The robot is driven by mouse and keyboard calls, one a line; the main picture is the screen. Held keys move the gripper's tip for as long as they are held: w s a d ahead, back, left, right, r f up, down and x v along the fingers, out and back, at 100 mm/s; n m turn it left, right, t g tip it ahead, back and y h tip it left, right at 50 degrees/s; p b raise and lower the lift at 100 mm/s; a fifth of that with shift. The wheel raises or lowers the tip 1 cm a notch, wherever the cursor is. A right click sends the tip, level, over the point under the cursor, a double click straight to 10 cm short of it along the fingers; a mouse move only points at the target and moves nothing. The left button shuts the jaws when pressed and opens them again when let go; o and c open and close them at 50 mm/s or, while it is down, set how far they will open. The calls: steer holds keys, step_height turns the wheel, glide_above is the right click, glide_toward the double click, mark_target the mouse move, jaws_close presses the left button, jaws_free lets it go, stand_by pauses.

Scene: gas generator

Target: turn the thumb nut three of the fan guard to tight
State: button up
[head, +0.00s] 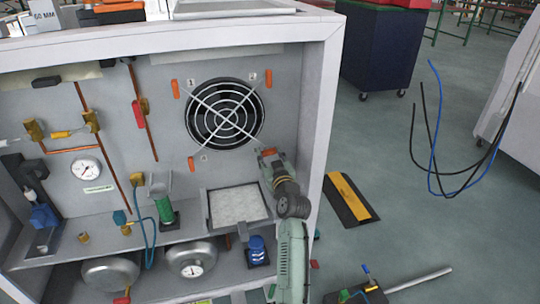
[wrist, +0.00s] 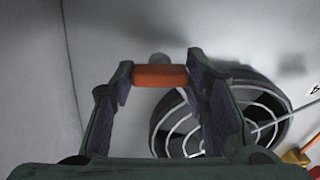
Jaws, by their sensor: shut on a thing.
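The fan guard (head: 225,114), a round wire grille with crossed arms, is on the grey back panel of the cabinet. It also shows in the wrist view (wrist: 257,103), behind the right finger. My gripper (head: 268,158) is at the guard's lower right corner. In the wrist view my gripper (wrist: 160,76) is shut on an orange thumb nut (wrist: 160,77), with one finger on each side. This lower right nut, taken as thumb nut three, shows only partly in the head view (head: 268,151); its number label is hidden.
Other orange thumb nuts sit at the upper left (head: 175,88), upper right (head: 268,78) and lower left (head: 191,163) of the guard. A filter tray (head: 240,222) lies below. The cabinet's right frame (head: 320,130) stands close to my arm.

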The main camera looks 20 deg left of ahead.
steer(key=m+p, duration=0.1)
steer(key=m, duration=0.4)
steer(key=shift+r+m, duration=0.1)
steer(key=shift+m, duration=0.2)
steer(key=m+p, duration=0.2)
steer(key=m, duration=0.2)
steer(key=shift+m, duration=0.3)
steer(key=m+p, duration=0.2)
steer(key=m, duration=0.3)
steer(key=shift+p, duration=0.35)
steer(key=m+p, duration=0.2)
steer(key=m, duration=0.2)
steer(key=shift+m, duration=0.3)
steer(key=o, duration=1.1)
steer(key=shift+o, duration=0.2)
